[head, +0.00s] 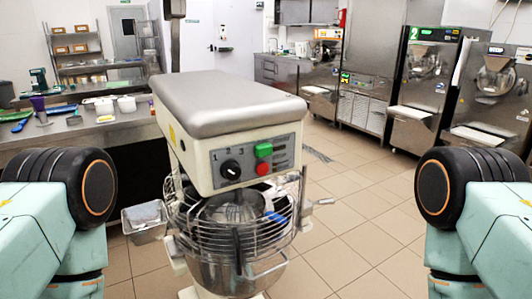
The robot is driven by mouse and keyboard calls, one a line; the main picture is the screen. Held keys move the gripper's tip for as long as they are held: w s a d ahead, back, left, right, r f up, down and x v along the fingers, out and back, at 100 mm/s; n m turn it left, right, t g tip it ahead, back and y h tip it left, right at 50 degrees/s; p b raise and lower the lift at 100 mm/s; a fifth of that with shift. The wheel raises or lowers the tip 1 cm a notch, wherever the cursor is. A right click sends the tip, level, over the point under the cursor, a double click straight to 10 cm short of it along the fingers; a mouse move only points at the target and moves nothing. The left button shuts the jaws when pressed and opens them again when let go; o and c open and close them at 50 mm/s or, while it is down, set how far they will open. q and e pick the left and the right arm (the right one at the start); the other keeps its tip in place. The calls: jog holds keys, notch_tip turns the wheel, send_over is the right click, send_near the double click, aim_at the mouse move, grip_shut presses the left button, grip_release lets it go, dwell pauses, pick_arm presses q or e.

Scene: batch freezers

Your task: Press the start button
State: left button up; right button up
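A large planetary mixer (222,105) with a grey top stands in the middle of the head view, in front of me. Its front panel (285,153) carries a green button (263,150), a red button (263,168) just below it, and a black dial (230,169) to the left. No writing on the buttons can be read. Below the panel are a wire guard (190,222) and a metal bowl (225,278). My two arms show at the lower left and lower right, apart from the mixer. Neither gripper is in view.
A steel counter (110,126) with containers and utensils is at the left. A small metal pan (146,221) is beside the mixer's bowl. Batch freezers (425,85) line the right wall. The tiled floor (365,215) right of the mixer is clear.

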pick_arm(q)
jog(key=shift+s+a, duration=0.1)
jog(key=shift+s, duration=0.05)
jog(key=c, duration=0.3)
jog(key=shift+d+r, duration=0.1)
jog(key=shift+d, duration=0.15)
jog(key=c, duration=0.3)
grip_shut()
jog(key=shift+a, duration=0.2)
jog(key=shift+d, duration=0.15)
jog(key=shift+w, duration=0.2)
